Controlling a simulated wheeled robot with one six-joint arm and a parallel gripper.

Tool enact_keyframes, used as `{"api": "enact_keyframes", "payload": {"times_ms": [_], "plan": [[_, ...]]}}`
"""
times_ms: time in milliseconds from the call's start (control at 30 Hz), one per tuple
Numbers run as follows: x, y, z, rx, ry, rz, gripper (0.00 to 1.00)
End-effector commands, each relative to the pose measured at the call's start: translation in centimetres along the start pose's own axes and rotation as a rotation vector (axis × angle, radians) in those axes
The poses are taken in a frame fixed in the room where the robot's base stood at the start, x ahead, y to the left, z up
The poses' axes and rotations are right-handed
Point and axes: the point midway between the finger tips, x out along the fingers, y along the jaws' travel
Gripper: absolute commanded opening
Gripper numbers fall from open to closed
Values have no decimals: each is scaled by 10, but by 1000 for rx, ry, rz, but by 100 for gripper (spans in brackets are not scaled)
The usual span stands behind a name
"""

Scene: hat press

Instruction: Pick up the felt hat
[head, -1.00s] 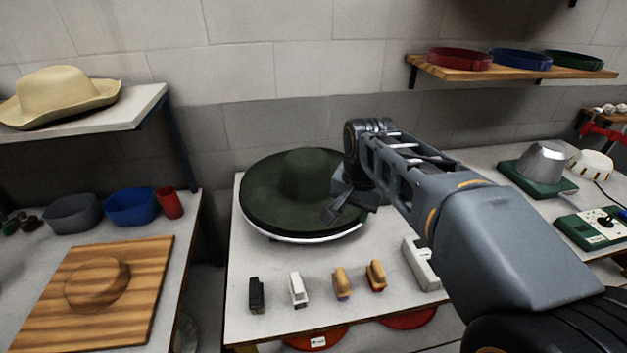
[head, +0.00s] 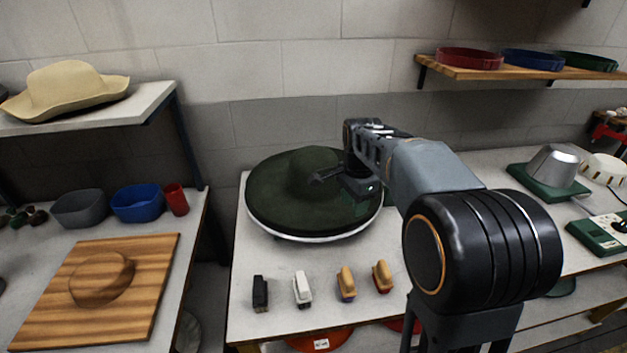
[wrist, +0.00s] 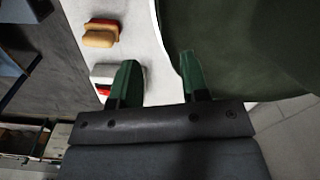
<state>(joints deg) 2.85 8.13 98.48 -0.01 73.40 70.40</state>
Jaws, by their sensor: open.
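A dark green felt hat (head: 284,208) with a wide brim and round crown lies on a white round base on the middle table. My gripper (head: 318,179) is above the right part of the brim, by the crown, in the head view. In the wrist view the hat (wrist: 240,45) fills the upper right, and my open gripper (wrist: 156,82) has its two green fingers spread at the hat's edge. One finger overlaps the rim in the picture, and the other is over the white table. Nothing is between the fingers. I cannot tell whether a finger touches the brim.
Several brushes, such as a black one (head: 260,293) and a white one (head: 302,289), stand along the table's front. A tan hat (head: 66,90) sits on the left shelf. A wooden board (head: 60,310) lies on the left table. A metal form (head: 553,166) stands at the right.

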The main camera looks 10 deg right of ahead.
Motion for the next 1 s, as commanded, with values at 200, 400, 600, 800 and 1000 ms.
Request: {"api": "enact_keyframes", "payload": {"times_ms": [200,400,600,800,1000], "plan": [[15,-2,-2,-1,-1,3,41],[42,-4,-4,-1,-1,3,41],[54,-4,-4,-1,0,0,41],[55,-5,-4,-1,0,0,41],[55,-5,-4,-1,0,0,25]]}}
